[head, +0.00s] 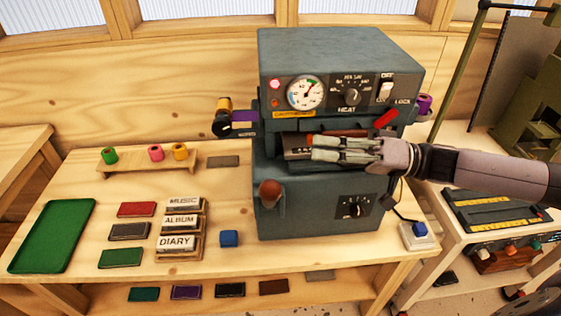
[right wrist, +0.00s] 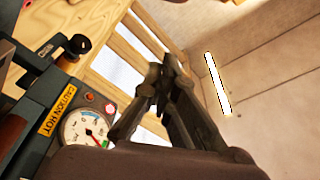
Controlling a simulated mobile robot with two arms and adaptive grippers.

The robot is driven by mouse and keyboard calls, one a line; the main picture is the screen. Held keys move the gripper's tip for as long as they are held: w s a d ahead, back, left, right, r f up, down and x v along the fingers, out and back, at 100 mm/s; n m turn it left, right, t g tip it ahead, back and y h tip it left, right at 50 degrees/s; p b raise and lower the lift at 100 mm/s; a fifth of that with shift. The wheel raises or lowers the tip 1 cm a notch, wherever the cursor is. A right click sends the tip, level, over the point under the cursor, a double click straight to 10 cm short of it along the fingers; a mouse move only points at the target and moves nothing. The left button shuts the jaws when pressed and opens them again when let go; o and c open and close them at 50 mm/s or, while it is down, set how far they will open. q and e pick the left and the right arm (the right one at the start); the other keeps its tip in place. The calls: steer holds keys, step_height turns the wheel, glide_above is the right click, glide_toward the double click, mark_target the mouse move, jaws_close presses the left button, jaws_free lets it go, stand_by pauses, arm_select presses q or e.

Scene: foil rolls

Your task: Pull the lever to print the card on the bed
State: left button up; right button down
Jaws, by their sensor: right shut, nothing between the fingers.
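The grey printing machine (head: 320,52) stands on the wooden table, with a round gauge (head: 306,92) on its upper front. A lever with a reddish-brown ball knob (head: 270,190) sits at its lower left front. My right gripper (head: 316,148) is shut and empty, in front of the machine's middle opening, above and right of the knob and apart from it. The bed (head: 297,155) shows only in part behind the fingers; I cannot make out a card on it. In the right wrist view the shut fingers (right wrist: 163,80) point up past the gauge (right wrist: 85,128). My left gripper is not in view.
A red handle (head: 387,118) sticks out at the machine's right, near the word LOCK. A blue block (head: 229,238), stamp blocks (head: 180,220), coloured cards and a green tray (head: 52,235) lie to the left. A foil roll rack (head: 148,168) stands behind. A blue button box (head: 418,236) is at the right.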

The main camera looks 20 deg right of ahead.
mark_target(270, 197)
steer(key=p+x, duration=0.1)
steer(key=x, duration=0.2)
steer(key=p+x, duration=0.1)
steer(key=x, duration=0.1)
steer(key=s+f+p+x, duration=0.1)
steer(key=p+x, duration=0.1)
steer(key=x, duration=0.1)
steer(key=shift+w+a+r, duration=0.1)
steer(key=shift+w+a, duration=0.1)
steer(key=shift+a, duration=0.35)
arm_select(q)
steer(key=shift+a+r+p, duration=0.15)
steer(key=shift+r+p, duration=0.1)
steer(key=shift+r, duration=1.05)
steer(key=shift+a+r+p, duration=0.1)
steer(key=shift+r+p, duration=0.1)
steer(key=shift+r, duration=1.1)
arm_select(e)
steer(key=shift+s+f, duration=0.35)
steer(key=shift+s, duration=0.2)
steer(key=shift+s+f, duration=0.35)
steer(key=shift+s, duration=0.15)
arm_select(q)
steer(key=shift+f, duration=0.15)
arm_select(e)
steer(key=shift+f, duration=0.15)
